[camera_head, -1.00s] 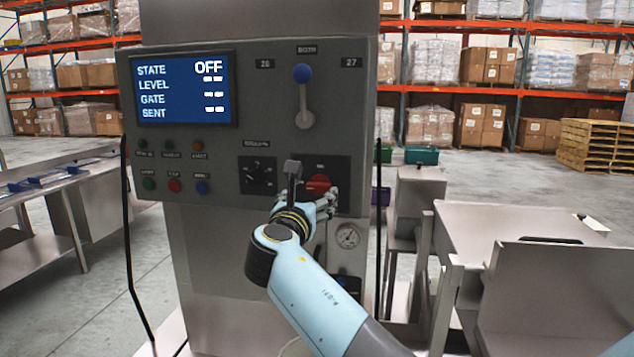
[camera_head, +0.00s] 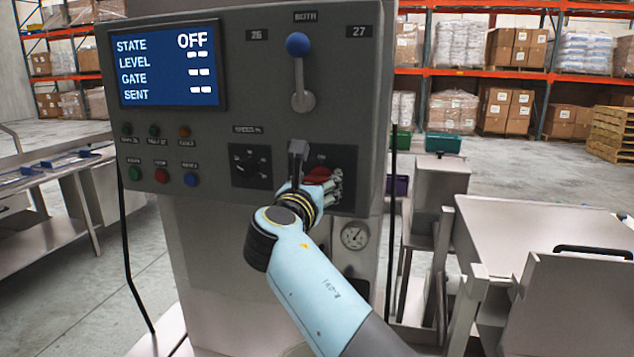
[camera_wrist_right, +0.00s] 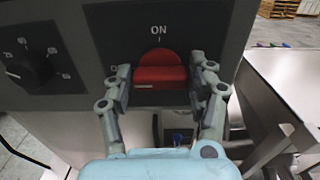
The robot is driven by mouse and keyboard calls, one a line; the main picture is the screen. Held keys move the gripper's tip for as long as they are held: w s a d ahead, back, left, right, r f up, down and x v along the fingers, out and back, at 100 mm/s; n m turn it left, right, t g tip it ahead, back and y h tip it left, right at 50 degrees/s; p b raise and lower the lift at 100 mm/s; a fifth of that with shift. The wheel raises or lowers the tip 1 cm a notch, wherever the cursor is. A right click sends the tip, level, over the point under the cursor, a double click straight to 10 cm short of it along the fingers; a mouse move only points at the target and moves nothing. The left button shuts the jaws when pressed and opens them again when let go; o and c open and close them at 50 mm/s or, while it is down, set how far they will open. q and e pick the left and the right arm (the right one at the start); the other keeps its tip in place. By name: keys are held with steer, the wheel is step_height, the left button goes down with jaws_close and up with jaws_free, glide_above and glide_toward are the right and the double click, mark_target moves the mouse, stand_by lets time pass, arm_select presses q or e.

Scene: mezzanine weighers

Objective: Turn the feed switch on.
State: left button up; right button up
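The feed switch is a red rotary knob (camera_head: 318,175) on the grey control panel (camera_head: 220,130). In the right wrist view the red knob (camera_wrist_right: 160,72) sits under an "ON" label with a tick mark. My right gripper (camera_head: 312,188) is at the knob. In the right wrist view its two fingers (camera_wrist_right: 160,85) stand open on either side of the knob, very close to its edges; contact is not clear. In the head view the gripper partly covers the knob. The screen (camera_head: 168,66) reads STATE OFF. My left gripper is not in view.
A blue-tipped lever (camera_head: 299,72) stands above the knob, under "BOTH". A black dial (camera_head: 250,165) is left of the knob, and several coloured buttons (camera_head: 162,175) are farther left. A gauge (camera_head: 354,236) is below. A metal table (camera_head: 540,240) stands at right.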

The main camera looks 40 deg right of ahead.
steer(key=c, duration=0.6)
steer(key=shift+c, duration=0.2)
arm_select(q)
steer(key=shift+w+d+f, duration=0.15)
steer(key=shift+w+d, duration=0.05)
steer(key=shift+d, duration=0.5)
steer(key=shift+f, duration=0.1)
arm_select(e)
steer(key=shift+m, duration=0.3)
steer(key=m+b, duration=0.2)
steer(key=shift+d+f+m, duration=0.1)
steer(key=shift+f+m, duration=0.05)
steer(key=shift+m, duration=0.15)
arm_select(q)
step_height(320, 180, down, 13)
steer(key=b, duration=1.1)
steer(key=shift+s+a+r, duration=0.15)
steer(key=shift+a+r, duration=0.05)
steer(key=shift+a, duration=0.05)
arm_select(e)
steer(key=shift+s+f+m, duration=0.1)
steer(key=shift+m, duration=3.55)
steer(key=shift+s+f+m, duration=0.1)
steer(key=shift+m, duration=3.55)
